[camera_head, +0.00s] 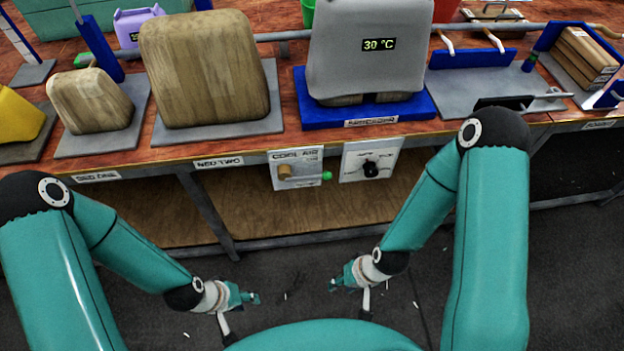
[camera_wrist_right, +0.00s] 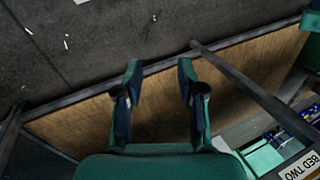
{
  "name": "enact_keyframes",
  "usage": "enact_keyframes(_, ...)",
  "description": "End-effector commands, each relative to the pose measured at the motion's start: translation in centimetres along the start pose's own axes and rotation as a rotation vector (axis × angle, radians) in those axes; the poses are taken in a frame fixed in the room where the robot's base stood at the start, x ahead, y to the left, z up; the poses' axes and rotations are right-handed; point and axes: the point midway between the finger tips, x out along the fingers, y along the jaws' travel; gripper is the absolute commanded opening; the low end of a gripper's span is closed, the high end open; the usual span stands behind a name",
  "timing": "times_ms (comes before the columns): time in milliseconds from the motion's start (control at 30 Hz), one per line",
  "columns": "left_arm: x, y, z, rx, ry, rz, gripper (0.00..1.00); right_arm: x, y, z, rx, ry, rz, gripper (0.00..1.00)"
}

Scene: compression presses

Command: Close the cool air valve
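The cool air valve is a tan knob (camera_head: 285,172) on a white panel labelled COOL AIR (camera_head: 309,181), fixed to the front edge of the bench. A small green spot (camera_head: 327,175) shows at the panel's right side. My left gripper (camera_head: 254,298) is low over the floor, below and left of the panel, apart from it; its finger gap is too small to judge. My right gripper (camera_head: 334,286) is also low, below and right of the panel. In the right wrist view its two fingers (camera_wrist_right: 159,72) are spread with nothing between them.
A second white panel with a black knob (camera_head: 371,169) sits just right of the valve panel. Above is the wooden bench top (camera_head: 290,105) with a grey press reading 30 °C (camera_head: 367,45) and wooden blocks (camera_head: 204,70). A bench leg (camera_head: 208,215) stands left; floor space in front is free.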

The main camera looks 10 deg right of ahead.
Motion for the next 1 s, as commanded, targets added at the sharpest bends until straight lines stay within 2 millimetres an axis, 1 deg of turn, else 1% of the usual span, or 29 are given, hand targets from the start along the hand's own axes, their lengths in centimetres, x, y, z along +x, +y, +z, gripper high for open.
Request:
enact_keyframes(167,0.0,0.0,0.0,0.000,0.000,0.000,0.37,-0.1,0.0,-0.3,-0.068,0.012,0.000,0.37)
enact_keyframes(233,0.0,0.0,0.0,0.000,0.000,0.000,0.37,-0.1,-0.3,-1.1,-0.181,0.048,-0.008,0.37)
enact_keyframes(267,0.0,0.0,0.0,0.000,0.000,0.000,0.37,-0.1,-0.6,-1.6,-0.257,0.074,-0.015,0.37)
enact_keyframes(333,0.0,0.0,0.0,0.000,0.000,0.000,0.37,-0.3,-1.8,-3.4,-0.500,0.163,-0.044,0.37)
enact_keyframes(367,0.0,0.0,0.0,0.000,0.000,0.000,0.37,-0.7,-2.7,-4.6,-0.627,0.221,-0.057,0.37)
enact_keyframes(400,0.3,-0.1,0.0,0.000,0.000,0.000,0.37,-1.4,-3.8,-6.4,-0.802,0.314,-0.070,0.37)
enact_keyframes(467,1.7,-0.6,0.0,0.000,0.001,0.000,0.37,-2.1,-5.2,-9.3,-1.055,0.475,-0.071,0.37)
enact_keyframes(500,3.0,-1.1,0.0,0.000,0.001,0.000,0.37,-2.9,-5.9,-11.1,-1.217,0.593,-0.058,0.37)
enact_keyframes(567,5.0,-1.8,0.0,0.000,0.000,0.000,0.37,-4.3,-6.7,-13.4,-1.444,0.773,-0.018,0.37)
enact_keyframes(600,6.6,-2.4,0.0,0.000,-0.001,0.000,0.37,-5.4,-7.1,-14.6,-1.586,0.893,0.022,0.37)
enact_keyframes(633,7.8,-2.8,0.0,0.000,-0.001,0.000,0.37,-6.2,-7.1,-15.3,-1.684,0.979,0.059,0.37)
enact_keyframes(700,10.3,-3.7,0.0,0.000,-0.001,0.000,0.37,-8.1,-7.0,-16.2,-1.878,1.155,0.151,0.37)
enact_keyframes(767,12.4,-4.5,-0.1,0.000,-0.001,0.000,0.37,-9.2,-6.4,-16.5,-2.001,1.266,0.229,0.37)
enact_keyframes(800,13.7,-5.0,-0.1,0.000,-0.001,0.000,0.37,-9.8,-5.8,-16.5,-2.068,1.323,0.279,0.37)
enact_keyframes(900,16.8,-6.0,-0.1,0.000,0.000,0.000,0.37,-10.5,-3.9,-16.4,-2.168,1.402,0.379,0.37)
enact_keyframes(1000,19.1,-6.9,-0.1,0.000,0.000,0.000,0.37,-10.5,-1.6,-16.8,-2.196,1.406,0.470,0.37)
